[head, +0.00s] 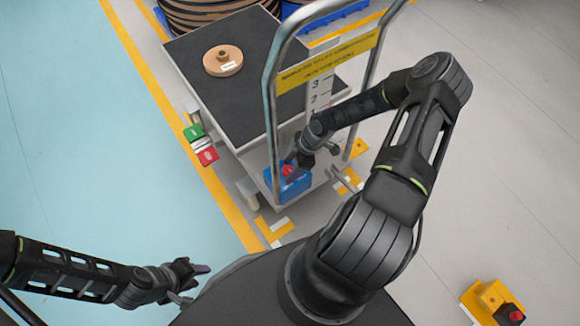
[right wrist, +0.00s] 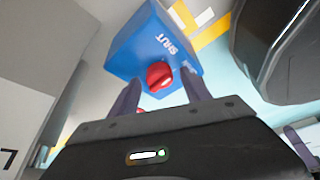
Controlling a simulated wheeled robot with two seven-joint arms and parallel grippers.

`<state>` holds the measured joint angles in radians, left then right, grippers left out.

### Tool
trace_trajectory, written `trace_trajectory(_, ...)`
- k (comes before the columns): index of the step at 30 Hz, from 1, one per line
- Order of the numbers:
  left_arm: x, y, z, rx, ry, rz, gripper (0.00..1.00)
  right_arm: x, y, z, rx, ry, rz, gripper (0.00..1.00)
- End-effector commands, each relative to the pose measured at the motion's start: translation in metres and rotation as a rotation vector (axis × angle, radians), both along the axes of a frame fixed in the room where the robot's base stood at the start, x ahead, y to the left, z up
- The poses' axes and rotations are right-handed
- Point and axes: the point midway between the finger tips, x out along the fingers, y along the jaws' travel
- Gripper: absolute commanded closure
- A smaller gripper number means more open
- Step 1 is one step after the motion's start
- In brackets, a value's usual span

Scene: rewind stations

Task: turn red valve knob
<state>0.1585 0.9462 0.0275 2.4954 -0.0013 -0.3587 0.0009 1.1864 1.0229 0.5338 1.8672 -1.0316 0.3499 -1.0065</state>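The red valve knob (head: 287,170) sits on a blue box (head: 295,188) low at the near end of the cart. In the right wrist view, the knob (right wrist: 159,75) is on the blue box (right wrist: 135,45), beside white lettering reading "SHUT". My right gripper (head: 296,161) is at the knob. Its two fingers (right wrist: 160,88) are apart in the right wrist view, with the knob between and just beyond their tips; gaps show on both sides. The gripper partly hides the knob in the head view. My left gripper (head: 198,283) is open and empty at lower left, far from the knob.
The grey cart (head: 235,95) carries a brown spool (head: 222,61). Its metal handle (head: 268,110) with a yellow sign (head: 330,62) rises close to my right arm. Green (head: 193,132) and red (head: 207,156) blocks are at its left side. A yellow box (head: 494,300) stands lower right.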

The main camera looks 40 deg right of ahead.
Motion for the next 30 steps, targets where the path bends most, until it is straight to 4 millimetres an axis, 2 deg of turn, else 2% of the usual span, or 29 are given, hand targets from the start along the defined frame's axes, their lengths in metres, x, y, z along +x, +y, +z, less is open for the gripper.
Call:
trace_trajectory(2,0.0,0.0,0.0,0.0,0.0,0.0,0.64,-0.0002,-0.0001,0.0001,0.0,0.0,0.0,0.52)
trace_trajectory(19,0.0,0.0,0.0,0.0,0.0,0.0,0.64,-0.0002,-0.0001,0.0001,0.0,0.0,0.0,0.98)
trace_trajectory(30,0.0,0.0,-0.0005,0.0,0.0,0.0,0.64,-0.0006,0.0001,0.0,0.0,0.001,-0.023,1.0)
